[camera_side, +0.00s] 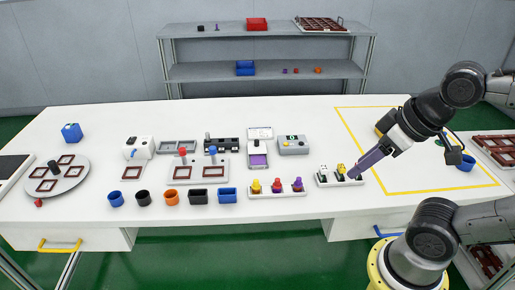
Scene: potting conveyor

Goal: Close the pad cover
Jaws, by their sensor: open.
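A white unit (259,148) with a purple pad (258,160) at its front stands near the middle of the white table. A pale panel (260,133) sits at the back of this unit; it looks like a raised cover, but its hinge is too small to make out. The purple pad is visible from above. My gripper (354,176) is at the right, low over a small white holder (327,182) that carries black and yellow items. It is well to the right of the pad unit. Its jaws are open; their tips are too small to see clearly.
Several cups and trays line the table's front left. The yellow-outlined area (410,188) at right is partly clear beneath my arm.

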